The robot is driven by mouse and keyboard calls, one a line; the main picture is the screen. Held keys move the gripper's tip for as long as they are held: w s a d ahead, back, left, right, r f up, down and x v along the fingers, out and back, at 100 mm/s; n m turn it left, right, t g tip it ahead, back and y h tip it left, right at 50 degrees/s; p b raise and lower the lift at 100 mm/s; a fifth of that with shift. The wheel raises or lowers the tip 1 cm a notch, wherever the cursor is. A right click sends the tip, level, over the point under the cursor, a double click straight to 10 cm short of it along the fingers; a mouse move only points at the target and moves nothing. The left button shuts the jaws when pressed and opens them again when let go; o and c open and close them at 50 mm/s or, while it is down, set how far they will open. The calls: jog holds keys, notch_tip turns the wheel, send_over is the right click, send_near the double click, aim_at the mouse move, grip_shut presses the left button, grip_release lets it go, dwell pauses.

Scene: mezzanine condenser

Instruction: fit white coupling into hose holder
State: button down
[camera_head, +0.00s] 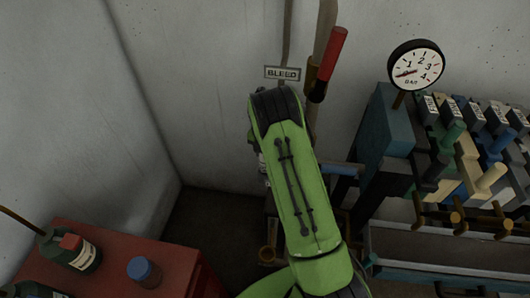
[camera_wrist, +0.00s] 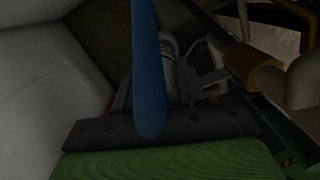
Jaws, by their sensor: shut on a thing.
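My gripper (camera_wrist: 168,82) shows in the wrist view, its dark fingers reaching away from the palm. It is shut on a pale grey, rounded piece, which looks like the white coupling (camera_wrist: 168,44), in deep shadow. A blue bar (camera_wrist: 148,75) crosses in front of the camera and hides part of the fingers and the grip. In the head view my green arm covers the gripper and the coupling. I cannot make out the hose holder for certain in either view, nor whether the coupling touches it.
A row of tagged valves with coloured handles (camera_head: 470,170) stands at right, beside a gauge (camera_head: 416,66). A red-handled lever (camera_head: 328,62) is near the BLEED sign (camera_head: 282,73). A red cabinet (camera_head: 170,262) with bottles is at lower left. Brownish pipework (camera_wrist: 240,55) is close at right.

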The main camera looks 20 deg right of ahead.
jog(key=shift+f+b, duration=2.25)
jog(key=shift+f, duration=0.6)
jog(key=c, duration=0.6)
grip_release()
jog(key=shift+o, duration=0.2)
jog(key=r, duration=0.5)
jog(key=r+p, duration=0.1)
jog(key=r, duration=0.4)
jog(key=s+a+r+p, duration=0.1)
jog(key=r, duration=0.5)
jog(key=shift+s+a, duration=0.1)
jog(key=shift+f, duration=0.1)
jog(key=shift+f, duration=0.1)
